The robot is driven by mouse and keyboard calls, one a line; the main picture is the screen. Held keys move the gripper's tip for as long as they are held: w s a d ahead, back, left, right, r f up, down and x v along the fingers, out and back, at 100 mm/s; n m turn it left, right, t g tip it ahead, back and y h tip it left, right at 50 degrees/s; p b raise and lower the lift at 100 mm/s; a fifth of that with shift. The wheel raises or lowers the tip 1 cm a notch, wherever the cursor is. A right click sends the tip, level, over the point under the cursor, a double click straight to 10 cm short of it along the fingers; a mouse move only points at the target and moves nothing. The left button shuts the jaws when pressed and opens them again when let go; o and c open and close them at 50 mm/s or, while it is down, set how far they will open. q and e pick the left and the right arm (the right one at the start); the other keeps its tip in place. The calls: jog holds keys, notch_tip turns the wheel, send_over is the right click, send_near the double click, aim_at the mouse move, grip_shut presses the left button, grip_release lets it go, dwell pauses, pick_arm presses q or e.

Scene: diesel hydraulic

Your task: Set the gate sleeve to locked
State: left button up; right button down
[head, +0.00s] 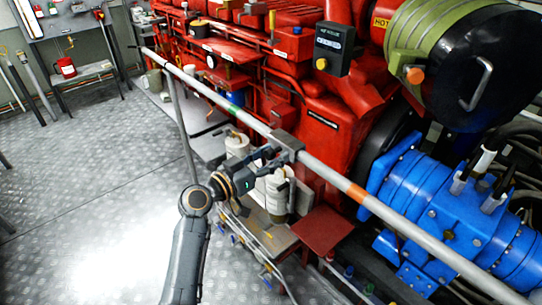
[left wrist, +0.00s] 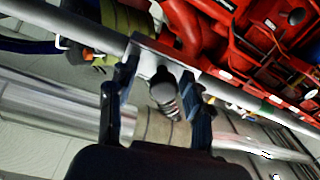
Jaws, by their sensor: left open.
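The gate sleeve (head: 287,143) is a grey block around a long grey rail (head: 325,172). The rail slants across the head view, with an orange band to the right of the sleeve and a green band far to its left. My left gripper (head: 275,157) is open at the sleeve's near side. In the left wrist view the sleeve (left wrist: 158,54) sits on the rail just past the fingertips. A grey knob with a ribbed shank (left wrist: 163,88) shows between the spread fingers of my left gripper (left wrist: 163,75); contact is not clear. My right gripper is not in view.
The red engine (head: 335,125) stands behind the rail, with a blue unit (head: 440,205) at right. White canisters (head: 275,190) stand below the sleeve. A post (head: 180,115) supports the rail at left. The checkered floor at left is clear.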

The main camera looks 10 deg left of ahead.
pick_arm(q)
jog(key=v, duration=1.2)
notch_tip(320, 180, down, 26)
jog(key=a+n+g+y, duration=0.2)
jog(key=n+g+y, duration=0.1)
jog(key=n+y, duration=0.15)
jog(key=s+a+f+g+y+b, duration=0.15)
jog(key=s+f, duration=0.25)
jog(key=f, duration=0.4)
jog(key=s+f+g+y, duration=0.15)
jog(key=s+f, duration=0.25)
jog(key=f, duration=0.5)
jog(key=s+f+g+y, duration=0.2)
jog(key=s+f+g, duration=0.2)
jog(key=s+f, duration=0.95)
jog(key=s+a+f+m+g, duration=0.1)
jog(key=s+f, duration=0.3)
jog(key=s, duration=0.7)
jog(key=s+f+g+b, duration=0.1)
jog(key=s+f, duration=0.4)
jog(key=s, duration=0.7)
jog(key=shift+a+m+g+y, duration=0.35)
jog(key=shift+g+y, duration=0.1)
jog(key=shift+g, duration=0.45)
